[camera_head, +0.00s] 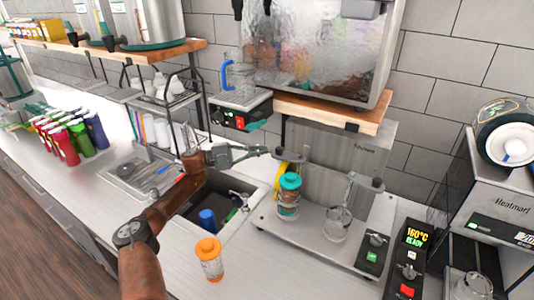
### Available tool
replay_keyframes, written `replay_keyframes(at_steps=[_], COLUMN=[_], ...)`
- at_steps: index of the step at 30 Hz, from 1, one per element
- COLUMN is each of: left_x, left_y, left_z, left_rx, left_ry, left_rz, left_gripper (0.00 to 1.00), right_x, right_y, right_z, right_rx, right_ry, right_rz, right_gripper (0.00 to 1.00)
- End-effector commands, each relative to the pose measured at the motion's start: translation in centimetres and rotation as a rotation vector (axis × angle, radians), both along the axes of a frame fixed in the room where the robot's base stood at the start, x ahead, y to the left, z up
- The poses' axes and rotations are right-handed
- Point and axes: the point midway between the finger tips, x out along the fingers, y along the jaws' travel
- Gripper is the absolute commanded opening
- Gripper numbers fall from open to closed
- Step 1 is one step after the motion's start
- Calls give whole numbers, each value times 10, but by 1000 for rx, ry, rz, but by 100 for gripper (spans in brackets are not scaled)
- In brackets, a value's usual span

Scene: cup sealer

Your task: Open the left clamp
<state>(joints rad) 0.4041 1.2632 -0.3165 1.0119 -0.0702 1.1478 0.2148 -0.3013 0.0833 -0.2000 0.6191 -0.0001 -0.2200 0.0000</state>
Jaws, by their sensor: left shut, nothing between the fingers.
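The steel machine (290,232) on the counter has two stations, each with a grey arm on an upright. At the left station, a clear cup with brown contents and a teal top (289,199) stands under the dark left arm piece (292,158), which I take for the left clamp. A yellow part shows just behind this cup. My left gripper (262,151) is shut and empty, its tips at or very near the left end of this piece; I cannot tell whether they touch. The right station has a similar arm (366,182) over a clear cup (337,223). My right gripper is not in view.
An orange-topped cup (210,259) stands on the counter near my left arm. The sink (232,185) lies under that arm. A wooden shelf (335,109) with a clear tank hangs above the machine. A temperature panel (413,237) stands at the right.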

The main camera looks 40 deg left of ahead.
Motion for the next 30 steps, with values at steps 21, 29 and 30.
replay_keyframes(at_steps=[21, 29, 30], left_x=[-11, -10, -10], left_y=[53, 53, 53], left_z=[-6, -6, -6], left_rx=[0, 0, 0], left_ry=[0, 0, 0], left_rz=[-1, -1, -1], left_gripper=[0, 0, 0], right_x=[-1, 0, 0], right_y=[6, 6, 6], right_z=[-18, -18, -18], right_rx=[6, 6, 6], right_ry=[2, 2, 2], right_rz=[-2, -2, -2], right_gripper=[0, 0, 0])
